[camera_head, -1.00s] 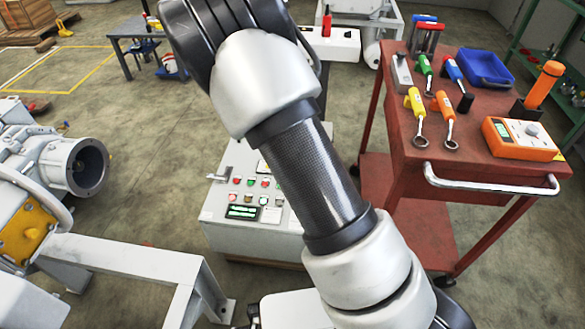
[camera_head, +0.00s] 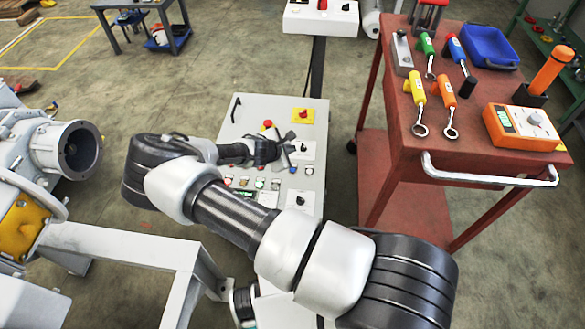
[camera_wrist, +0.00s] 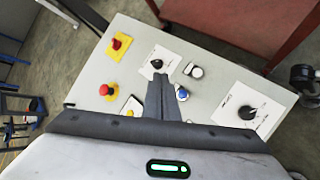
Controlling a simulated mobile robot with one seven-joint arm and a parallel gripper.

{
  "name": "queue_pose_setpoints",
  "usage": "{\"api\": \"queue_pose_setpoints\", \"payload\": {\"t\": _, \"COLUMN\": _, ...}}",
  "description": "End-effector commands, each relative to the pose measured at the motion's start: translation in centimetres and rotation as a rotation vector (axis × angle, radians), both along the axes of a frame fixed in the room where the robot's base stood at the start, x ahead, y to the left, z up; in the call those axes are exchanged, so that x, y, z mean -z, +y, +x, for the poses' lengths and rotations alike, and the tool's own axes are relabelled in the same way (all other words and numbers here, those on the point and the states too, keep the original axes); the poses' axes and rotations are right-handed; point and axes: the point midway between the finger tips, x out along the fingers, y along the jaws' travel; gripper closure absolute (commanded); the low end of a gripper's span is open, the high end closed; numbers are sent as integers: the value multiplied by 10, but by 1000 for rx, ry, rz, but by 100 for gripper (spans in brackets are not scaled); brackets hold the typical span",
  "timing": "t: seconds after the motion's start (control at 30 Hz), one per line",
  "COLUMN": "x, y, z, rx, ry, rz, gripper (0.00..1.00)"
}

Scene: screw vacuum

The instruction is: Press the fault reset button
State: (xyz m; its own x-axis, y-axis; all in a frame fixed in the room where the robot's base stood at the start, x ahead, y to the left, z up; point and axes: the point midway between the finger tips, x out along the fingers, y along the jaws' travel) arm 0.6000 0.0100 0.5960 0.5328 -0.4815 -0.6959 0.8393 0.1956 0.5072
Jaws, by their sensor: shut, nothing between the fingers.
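The grey control panel (camera_head: 315,105) stands upright on the floor below my arm, its sloped face toward me. It carries a row of small coloured buttons (camera_head: 245,182), partly hidden by my arm. I cannot read which one is labelled fault reset. My gripper (camera_head: 289,148) is shut and empty over the panel's right half. In the wrist view its closed fingertips (camera_wrist: 158,80) appear close to a blue button (camera_wrist: 182,94) and a white-and-black button (camera_wrist: 193,71). I cannot tell whether they touch. A yellow button (camera_wrist: 130,113) is at their left, partly hidden.
The panel also has a red mushroom button (camera_wrist: 107,90), a red switch on a yellow plate (camera_wrist: 118,44) and black rotary knobs (camera_wrist: 247,112). A red tool cart (camera_head: 395,170) stands close at the right. A grey frame (camera_head: 130,245) and machine are at left.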

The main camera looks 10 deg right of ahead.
Motion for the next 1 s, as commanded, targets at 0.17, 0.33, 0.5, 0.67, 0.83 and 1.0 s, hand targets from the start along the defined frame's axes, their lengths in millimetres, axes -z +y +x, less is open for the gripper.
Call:
{"api": "queue_pose_setpoints", "payload": {"t": 0.17, "x": 1, "y": 0, "z": 0, "rx": 3, "ry": 1, "rz": 0, "gripper": 100}}
{"api": "queue_pose_setpoints", "payload": {"t": 0.33, "x": 7, "y": -1, "z": -1, "rx": 4, "ry": 0, "rz": 1, "gripper": 100}}
{"api": "queue_pose_setpoints", "payload": {"t": 0.5, "x": 24, "y": -1, "z": -1, "rx": 5, "ry": 1, "rz": 0, "gripper": 100}}
{"api": "queue_pose_setpoints", "payload": {"t": 0.67, "x": 46, "y": -1, "z": -1, "rx": 4, "ry": 1, "rz": 1, "gripper": 100}}
{"api": "queue_pose_setpoints", "payload": {"t": 0.83, "x": 72, "y": -1, "z": -1, "rx": 4, "ry": 1, "rz": 1, "gripper": 100}}
{"api": "queue_pose_setpoints", "payload": {"t": 1.0, "x": 87, "y": -1, "z": -1, "rx": 5, "ry": 0, "rz": 2, "gripper": 100}}
